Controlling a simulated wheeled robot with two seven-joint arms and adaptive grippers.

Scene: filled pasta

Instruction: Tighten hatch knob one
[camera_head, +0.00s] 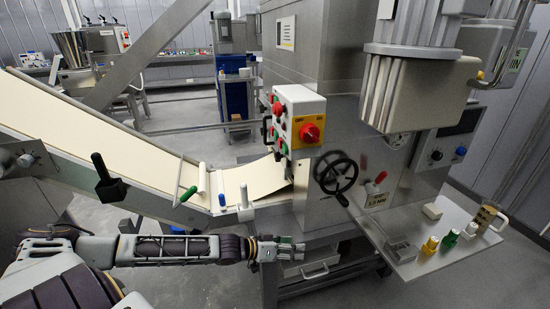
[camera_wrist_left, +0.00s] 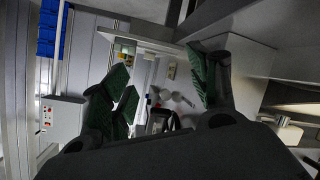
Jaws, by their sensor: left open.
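My left gripper (camera_head: 297,248) reaches in from the left in the head view, low in front of the machine and below the conveyor's end. In the left wrist view its two green-padded fingers (camera_wrist_left: 163,88) stand apart, with nothing held between them. I cannot tell which part is hatch knob one. The machine front (camera_head: 325,190) carries a black handwheel (camera_head: 336,173) and a red rotary knob (camera_head: 310,133) on a yellow plate. The gripper is apart from both, below and to their left. My right gripper is not in view.
A sloping conveyor (camera_head: 110,135) with cream sheet runs down to the machine from the left. A metal shelf (camera_head: 425,262) at the right holds a mug (camera_head: 484,218) and small yellow and green items. A handled drawer (camera_head: 315,270) is below the machine.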

